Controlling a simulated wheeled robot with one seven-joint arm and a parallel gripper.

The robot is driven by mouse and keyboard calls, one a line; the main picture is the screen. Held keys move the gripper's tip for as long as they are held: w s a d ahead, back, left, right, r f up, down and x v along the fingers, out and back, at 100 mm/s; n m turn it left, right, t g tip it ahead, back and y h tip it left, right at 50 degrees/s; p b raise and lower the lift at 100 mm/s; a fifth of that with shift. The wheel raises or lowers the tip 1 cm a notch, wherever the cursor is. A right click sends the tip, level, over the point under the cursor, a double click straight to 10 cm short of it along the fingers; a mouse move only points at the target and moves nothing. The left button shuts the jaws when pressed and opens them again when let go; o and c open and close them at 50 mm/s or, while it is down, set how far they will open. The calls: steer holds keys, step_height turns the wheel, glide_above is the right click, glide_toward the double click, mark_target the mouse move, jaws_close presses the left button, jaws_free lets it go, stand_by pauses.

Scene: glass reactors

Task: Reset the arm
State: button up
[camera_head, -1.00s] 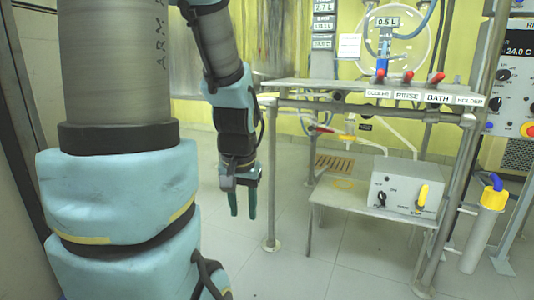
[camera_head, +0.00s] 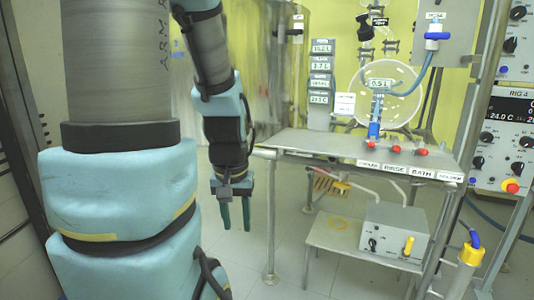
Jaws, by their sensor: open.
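My gripper (camera_head: 235,214) hangs pointing down at the end of my blue and grey arm, left of the middle of the picture. Its two dark green fingers are apart with nothing between them. It is in free air over the tiled floor, left of the metal bench (camera_head: 310,143) and apart from it.
A control panel (camera_head: 505,135) stands at the right. A yellow-topped cylinder (camera_head: 470,255) stands at the lower right. The floor below my gripper is clear.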

step_height(320, 180, up, 16)
steer(key=p, duration=1.3)
steer(key=shift+p, duration=0.35)
